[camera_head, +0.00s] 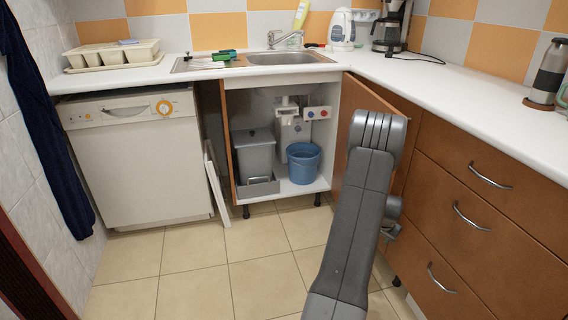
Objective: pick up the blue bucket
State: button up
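The blue bucket (303,163) stands upright on the floor of the open cabinet under the sink, at the right of a grey bin (255,155). Its rim faces up and its front is in clear view. My arm rises in front of the right part of the cabinet. The end of my arm, with my gripper (391,230), shows only in part behind the arm link, to the right of the bucket and apart from it. The fingers are too hidden to tell whether they are open or shut.
The cabinet door (362,140) stands open on the right, behind my arm. Pipes (290,115) hang above the bucket. A white panel (215,181) leans at the left cabinet edge by the dishwasher (135,170). Drawers (470,215) line the right. The tiled floor (230,265) ahead is clear.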

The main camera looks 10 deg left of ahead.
aim_at(303, 164)
jog(key=i+j+u, duration=0.1)
jog(key=i+j, duration=0.2)
jog(key=i, duration=0.2)
jog(key=i+j+u, duration=0.15)
jog(key=i, duration=0.3)
jog(key=i+j+u, duration=0.1)
jog(key=i+j, duration=0.15)
jog(key=i, duration=0.25)
jog(key=i+z, duration=0.2)
jog(key=i, duration=0.65)
